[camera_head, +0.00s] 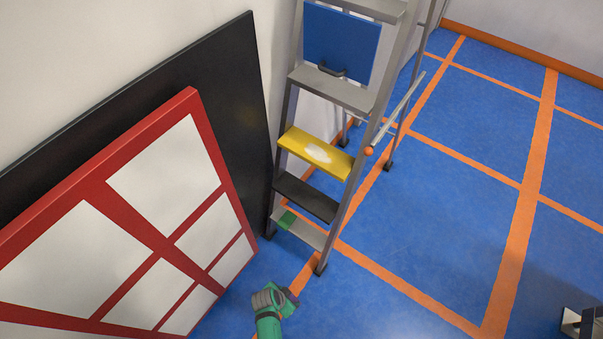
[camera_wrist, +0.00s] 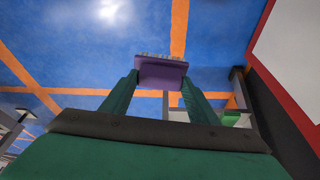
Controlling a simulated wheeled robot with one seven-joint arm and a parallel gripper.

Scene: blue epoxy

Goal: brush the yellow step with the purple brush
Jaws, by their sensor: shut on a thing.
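The yellow step (camera_head: 297,141) is part of a grey stepladder. It carries a whitish patch (camera_head: 318,153) around its middle. My green gripper (camera_head: 276,298) is low at the bottom of the head view, in front of the ladder's foot and well apart from the yellow step. In the wrist view its two green fingers are shut on the purple brush (camera_wrist: 161,72), with pale bristles along its far edge. The brush cannot be made out in the head view. The yellow step is not clearly visible in the wrist view.
The ladder has a black step (camera_head: 306,197) below the yellow one and a green item (camera_head: 287,219) on its lowest step. A blue panel (camera_head: 340,45) hangs above. A red-framed white panel (camera_head: 150,180) and a black board (camera_head: 225,85) lean at left.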

